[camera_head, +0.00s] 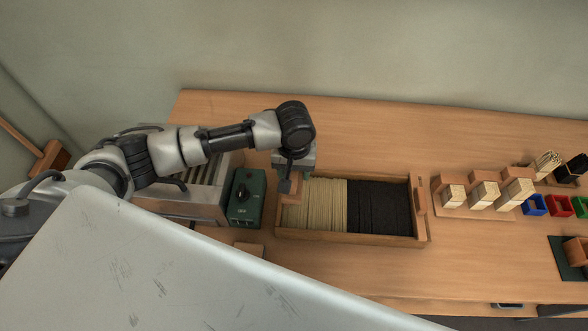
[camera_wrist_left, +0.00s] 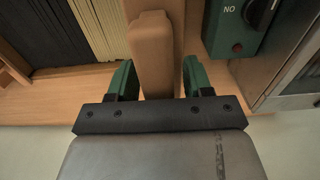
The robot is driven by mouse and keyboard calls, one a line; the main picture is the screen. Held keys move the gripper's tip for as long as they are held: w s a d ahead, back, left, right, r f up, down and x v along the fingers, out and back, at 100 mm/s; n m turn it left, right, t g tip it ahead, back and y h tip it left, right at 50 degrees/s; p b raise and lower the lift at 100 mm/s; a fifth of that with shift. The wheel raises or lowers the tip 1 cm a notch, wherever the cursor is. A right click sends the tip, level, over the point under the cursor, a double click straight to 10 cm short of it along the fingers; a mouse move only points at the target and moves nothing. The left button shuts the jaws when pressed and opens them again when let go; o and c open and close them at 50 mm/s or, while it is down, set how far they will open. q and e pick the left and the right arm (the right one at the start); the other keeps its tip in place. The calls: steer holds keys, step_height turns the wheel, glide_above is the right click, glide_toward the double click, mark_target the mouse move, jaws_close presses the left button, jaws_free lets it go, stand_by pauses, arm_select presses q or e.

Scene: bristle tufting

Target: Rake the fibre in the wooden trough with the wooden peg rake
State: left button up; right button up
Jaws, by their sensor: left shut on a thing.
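The wooden trough (camera_head: 345,236) lies on the bench, with pale fibre (camera_head: 322,205) in its left part and black fibre (camera_head: 380,207) in its right part. My left gripper (camera_head: 288,184) is over the trough's left end, shut on a brown wooden piece, which looks like the peg rake (camera_head: 292,199). In the left wrist view, the rake (camera_wrist_left: 152,50) stands between the green fingers of the gripper (camera_wrist_left: 156,80), beside the pale fibre (camera_wrist_left: 98,28). Its pegs are hidden, so I cannot tell whether they touch the fibre. My right gripper is out of view.
A green control box (camera_head: 246,197) with a black knob stands close left of the trough, beside a metal-slatted unit (camera_head: 205,178). Wooden blocks (camera_head: 485,194) and small blue, red and green bins (camera_head: 558,205) stand at the right. The bench behind the trough is clear.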

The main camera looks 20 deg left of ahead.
arm_select(q)
steer(key=shift+f+b, duration=0.4)
steer(key=shift+f, duration=0.2)
steer(key=shift+f+b, duration=0.25)
steer(key=shift+b, duration=0.15)
steer(key=shift+s+f+b, duration=0.1)
steer(key=shift+f+b, duration=0.8)
steer(key=shift+b, duration=0.35)
steer(key=shift+f, duration=0.2)
step_height(320, 180, down, 4)
steer(key=shift+f+b, duration=0.1)
steer(key=shift+b, duration=0.2)
steer(key=shift+f, duration=0.65)
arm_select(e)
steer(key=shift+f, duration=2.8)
arm_select(q)
steer(key=shift+d, duration=0.1)
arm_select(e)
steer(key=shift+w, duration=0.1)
